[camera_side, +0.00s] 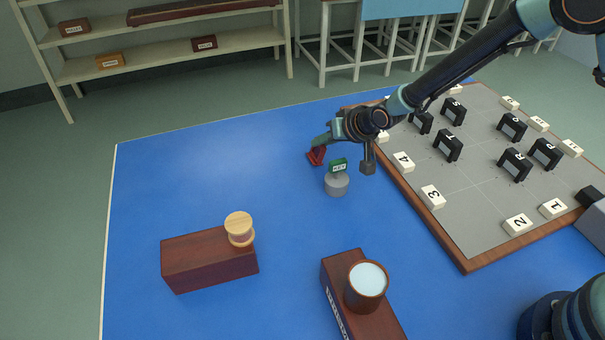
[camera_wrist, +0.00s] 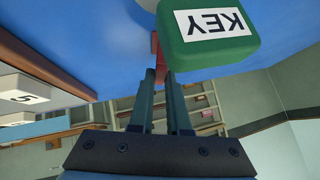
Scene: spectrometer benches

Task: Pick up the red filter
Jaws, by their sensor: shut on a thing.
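The red filter (camera_side: 316,157) is a small red piece on or just over the blue table top, left of the board. My gripper (camera_side: 322,141) reaches it from above and is shut on it. In the wrist view my two fingertips (camera_wrist: 162,72) close on a narrow strip of the red filter (camera_wrist: 156,45). The green KEY block hides part of it there. I cannot tell whether the filter touches the table.
The green KEY block (camera_side: 338,165) stands on a grey cylinder (camera_side: 336,186), close right of the filter. A grey board (camera_side: 455,205) with black frames and numbered tiles lies at right. Wooden blocks hold a spool (camera_side: 239,228) and a cup (camera_side: 366,285). The table's left is clear.

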